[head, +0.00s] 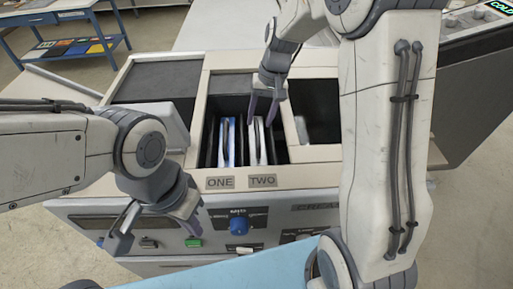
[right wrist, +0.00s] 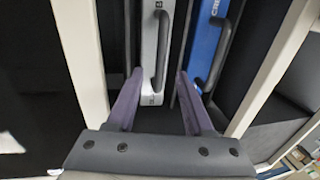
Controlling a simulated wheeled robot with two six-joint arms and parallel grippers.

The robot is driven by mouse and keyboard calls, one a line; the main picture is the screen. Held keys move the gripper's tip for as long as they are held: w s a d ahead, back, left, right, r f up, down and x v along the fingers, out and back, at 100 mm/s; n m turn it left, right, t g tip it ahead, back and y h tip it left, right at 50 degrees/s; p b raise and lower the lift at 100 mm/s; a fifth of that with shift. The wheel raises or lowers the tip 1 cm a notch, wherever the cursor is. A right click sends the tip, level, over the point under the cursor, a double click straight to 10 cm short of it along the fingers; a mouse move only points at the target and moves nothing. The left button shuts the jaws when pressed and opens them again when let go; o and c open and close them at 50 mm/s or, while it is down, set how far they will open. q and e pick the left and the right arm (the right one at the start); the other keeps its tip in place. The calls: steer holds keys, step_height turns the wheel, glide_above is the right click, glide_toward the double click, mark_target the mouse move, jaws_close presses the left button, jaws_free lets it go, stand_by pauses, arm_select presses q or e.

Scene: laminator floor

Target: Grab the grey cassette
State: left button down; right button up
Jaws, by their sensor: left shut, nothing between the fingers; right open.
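The grey cassette (head: 265,152) stands upright in the bay above the label TWO. In the right wrist view the grey cassette (right wrist: 151,58) has a black handle (right wrist: 161,52) on its face. My right gripper (head: 261,121) is open above it. In the right wrist view the right gripper's fingers (right wrist: 158,76) lie to either side of the handle's lower end; I cannot tell how far above it they are. My left gripper (head: 152,238) is shut and empty, in front of the machine's front panel.
A blue cassette (head: 228,152) stands close beside the grey one, above the label ONE; it also shows in the right wrist view (right wrist: 205,48). Pale bay walls (right wrist: 84,50) border the bay. The front panel has a blue knob (head: 239,225) and a green button (head: 193,242).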

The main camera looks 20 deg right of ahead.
mark_target(257, 129)
steer(key=f, duration=0.1)
steer(key=f+p, duration=0.1)
steer(key=f, duration=0.1)
steer(key=a+f+p, duration=0.1)
steer(key=shift+s+f, duration=0.2)
steer(key=shift+s, duration=0.05)
steer(key=shift+f, duration=0.3)
jaws_close()
steer(key=shift+w+r, duration=0.1)
stand_by(0.8)
